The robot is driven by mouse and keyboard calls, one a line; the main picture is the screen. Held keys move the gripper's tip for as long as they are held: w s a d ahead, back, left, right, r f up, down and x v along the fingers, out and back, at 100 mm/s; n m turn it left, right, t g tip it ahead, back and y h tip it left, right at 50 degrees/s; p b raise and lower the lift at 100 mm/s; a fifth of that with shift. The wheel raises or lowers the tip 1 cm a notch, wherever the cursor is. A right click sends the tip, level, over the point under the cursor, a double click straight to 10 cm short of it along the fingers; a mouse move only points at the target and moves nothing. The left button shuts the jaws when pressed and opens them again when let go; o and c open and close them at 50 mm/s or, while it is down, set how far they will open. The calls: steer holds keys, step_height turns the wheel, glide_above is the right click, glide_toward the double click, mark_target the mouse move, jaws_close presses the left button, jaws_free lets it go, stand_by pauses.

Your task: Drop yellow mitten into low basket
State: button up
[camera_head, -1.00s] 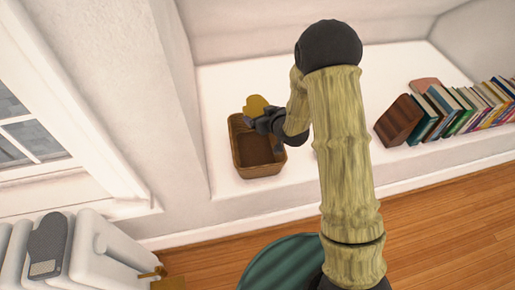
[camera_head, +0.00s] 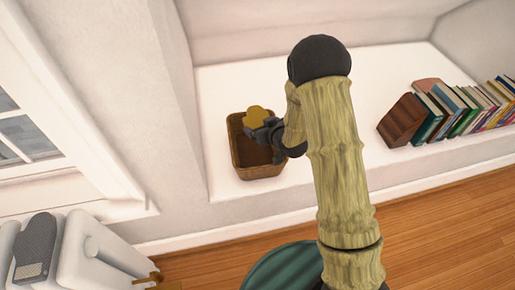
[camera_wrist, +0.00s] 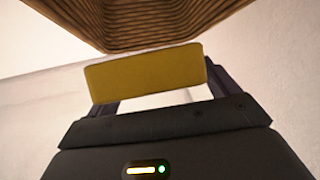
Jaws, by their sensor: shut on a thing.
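The yellow mitten (camera_head: 256,116) is held in my gripper (camera_head: 268,132) over the brown woven low basket (camera_head: 259,172). In the head view the mitten overlaps the basket's upper part, and its exact height above the basket is hard to tell. In the wrist view the mitten (camera_wrist: 147,73) spans between the two dark fingers of my gripper (camera_wrist: 160,88), and the ribbed basket wall (camera_wrist: 130,22) shows just beyond it. The visible inside of the basket looks empty; my gripper and arm hide part of its right side.
The basket stands on a white ledge (camera_head: 225,90). A leaning row of books (camera_head: 455,112) with a brown wooden end piece (camera_head: 402,120) is on the ledge at the right. A white radiator (camera_head: 95,255) and a window (camera_head: 30,135) are at the left. The ledge between basket and books is clear.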

steer(key=o, duration=0.8)
steer(key=shift+c, duration=0.2)
steer(key=shift+r, duration=0.1)
steer(key=p+v, duration=0.6)
steer(key=v, duration=0.8)
steer(key=shift+s+d+r+p, duration=0.2)
steer(key=shift+d+r+p, duration=0.05)
steer(key=shift+r+p, duration=0.05)
steer(key=p, duration=0.4)
steer(key=shift+s+d+r, duration=0.2)
steer(key=shift+s+r, duration=0.05)
steer(key=shift+s+d+p, duration=0.1)
steer(key=shift+s+p, duration=0.05)
steer(key=shift+p, duration=1)
